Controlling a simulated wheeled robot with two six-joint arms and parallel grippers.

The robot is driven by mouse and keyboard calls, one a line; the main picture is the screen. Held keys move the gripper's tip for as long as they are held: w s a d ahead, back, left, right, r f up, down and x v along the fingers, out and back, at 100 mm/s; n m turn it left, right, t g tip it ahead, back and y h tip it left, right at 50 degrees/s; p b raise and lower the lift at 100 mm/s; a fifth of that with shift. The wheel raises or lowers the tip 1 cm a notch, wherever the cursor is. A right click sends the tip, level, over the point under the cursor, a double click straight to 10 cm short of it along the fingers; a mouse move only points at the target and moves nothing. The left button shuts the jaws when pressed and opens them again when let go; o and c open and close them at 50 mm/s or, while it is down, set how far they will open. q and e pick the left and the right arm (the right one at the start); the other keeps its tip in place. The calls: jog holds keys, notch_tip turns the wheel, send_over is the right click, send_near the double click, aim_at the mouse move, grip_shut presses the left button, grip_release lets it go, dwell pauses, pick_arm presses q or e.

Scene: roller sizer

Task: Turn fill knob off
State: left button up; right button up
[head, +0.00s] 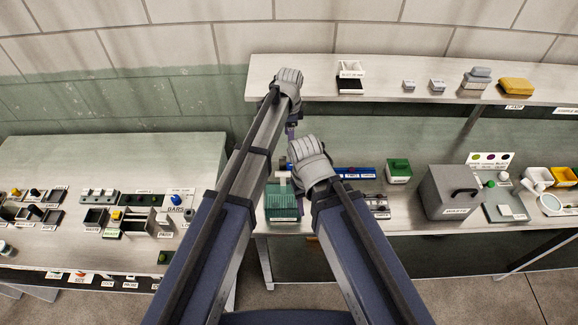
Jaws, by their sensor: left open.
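I cannot pick out the fill knob; the small labels are mostly unreadable. A green box-shaped unit (283,203) with a white upright part stands on the right bench, just left of my right wrist. My left arm reaches up and away, and its gripper (291,129) hangs below the wrist, open, over the back of the right bench near the green unit. My own arm partly hides it. My right arm ends in a grey wrist above the bench; its fingers are hidden beneath it.
A blue strip unit (355,173), a green box (399,171) and a grey bin (450,191) stand on the right bench. A shelf (320,92) runs above. The left bench holds several small trays and a blue knob (176,200). A floor gap separates the benches.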

pick_arm(q)
jog(key=b, duration=0.6)
send_over(289, 165)
jog(key=f, duration=0.7)
jog(key=shift+s, duration=0.2)
jog(key=shift+f+b, duration=0.2)
jog(key=shift+b, duration=0.15)
notch_tip(289, 165, down, 8)
jog(key=b, duration=0.7)
jog(key=shift+w+r+b, duration=0.15)
jog(key=shift+r+b, duration=0.05)
jog(key=shift+b, duration=0.1)
jog(key=shift+r, duration=0.1)
grip_shut()
